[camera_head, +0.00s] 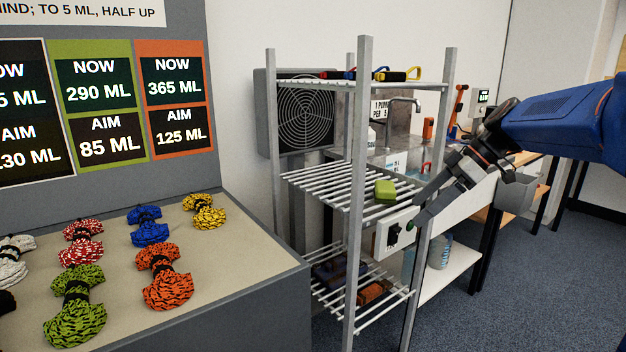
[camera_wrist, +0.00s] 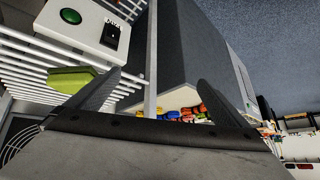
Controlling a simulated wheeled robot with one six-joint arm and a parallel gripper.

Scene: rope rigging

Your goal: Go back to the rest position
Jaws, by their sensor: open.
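My gripper (camera_head: 428,204) is at the end of the blue arm, at the right of the head view, in front of the wire rack (camera_head: 363,130). In the wrist view its two dark fingers (camera_wrist: 165,95) stand wide apart with nothing between them. A green block (camera_head: 385,191) lies on the middle shelf, left of the fingers.
A control box (camera_head: 395,233) with a green button and switch is mounted close by my gripper. Coiled ropes (camera_head: 166,277) lie on a bench at left under a display board (camera_head: 105,95). A fan (camera_head: 305,113) stands behind the rack. Open floor (camera_head: 545,270) is at right.

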